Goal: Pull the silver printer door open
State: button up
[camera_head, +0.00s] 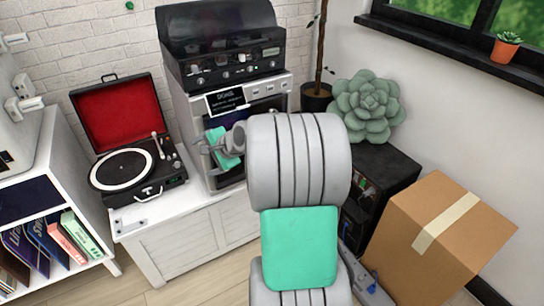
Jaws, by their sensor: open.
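The silver printer (183,100) stands on a low white cabinet, below a black machine. Its front door (262,109) has a dark window in a silver frame and looks shut. A small dark sign (227,101) with white writing covers part of its upper left. My gripper (208,146) is open in front of the lower left of the door, with its fingers toward the left. My grey and green arm comes up from the bottom and hides the right and lower parts of the door. I cannot make out the door's handle or whether a finger touches it.
An open record player (122,170) with a red lid stands left of the printer on the white cabinet (190,244). A black cabinet (388,165) bearing a succulent (367,105) and a cardboard box (450,235) stand at right. Wooden floor shows in front.

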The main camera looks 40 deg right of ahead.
jog(key=d+f+m+t+h+b, duration=0.1)
jog(key=d+f+m+t+b, duration=0.1)
jog(key=d+f+m, duration=0.35)
jog(key=d+f+m+t+b, duration=0.1)
jog(key=d+f+m+b, duration=0.1)
jog(key=d, duration=0.6)
jog(key=d+f+m+t+h+b, duration=0.1)
jog(key=d+f+m+t+b, duration=0.1)
jog(key=d+f+m, duration=0.3)
jog(key=s+d+m+t+h+b, duration=0.35)
jog(key=s+d+m, duration=0.5)
jog(key=d, duration=0.45)
jog(key=w+d, duration=0.1)
jog(key=w, duration=0.7)
jog(key=shift+d+f+g+b, duration=0.15)
jog(key=shift+d+g+b, duration=0.2)
jog(key=shift+d, duration=0.05)
jog(key=shift+h, duration=0.25)
jog(key=shift+c, duration=0.5)
grip_shut()
